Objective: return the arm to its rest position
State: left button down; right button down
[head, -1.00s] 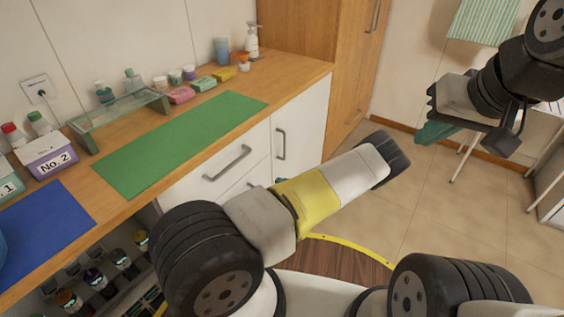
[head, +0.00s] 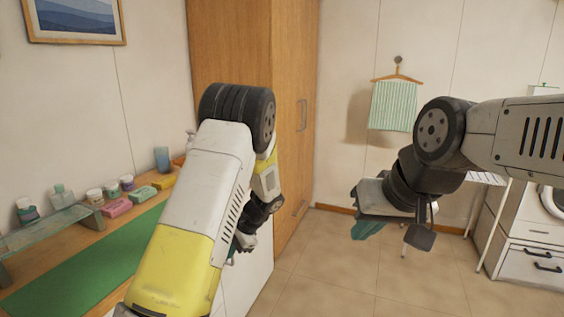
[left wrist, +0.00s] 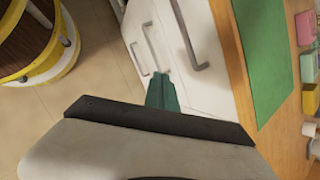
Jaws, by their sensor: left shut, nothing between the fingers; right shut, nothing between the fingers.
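My left arm (head: 185,230) rises from the bottom of the head view and folds at its elbow. My left gripper (head: 233,254) is mostly hidden behind that arm in the head view, in front of the white cabinet. In the left wrist view its teal fingers (left wrist: 162,92) are together with nothing between them, over the floor beside the drawers. My right gripper (head: 366,229) hangs in free air at the right of the head view. Its teal fingers are shut and empty.
The wooden counter (head: 92,252) at left carries a green mat (head: 85,268), a glass shelf (head: 45,230), soaps and small jars. A tall wooden cabinet (head: 297,60) stands behind the left arm. A striped towel (head: 393,106) hangs on the wall. Tiled floor (head: 340,275) is clear between.

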pick_arm(q)
jog(key=s+d+r+n+t+h, duration=0.1)
jog(key=s+r+n+h, duration=0.3)
jog(key=r, duration=0.5)
jog(key=s+r+n+t+h, duration=0.1)
jog(key=s+r+n+h, duration=0.1)
jog(key=s+r, duration=0.55)
jog(key=s+d+r+n+t+h, duration=0.2)
jog(key=s+r+n+t+h, duration=0.1)
jog(key=s+r, duration=0.8)
jog(key=shift+s+d+n+t, duration=0.25)
jog(key=shift+s+n+t, duration=0.35)
jog(key=shift+s, duration=0.55)
jog(key=shift+r, duration=0.1)
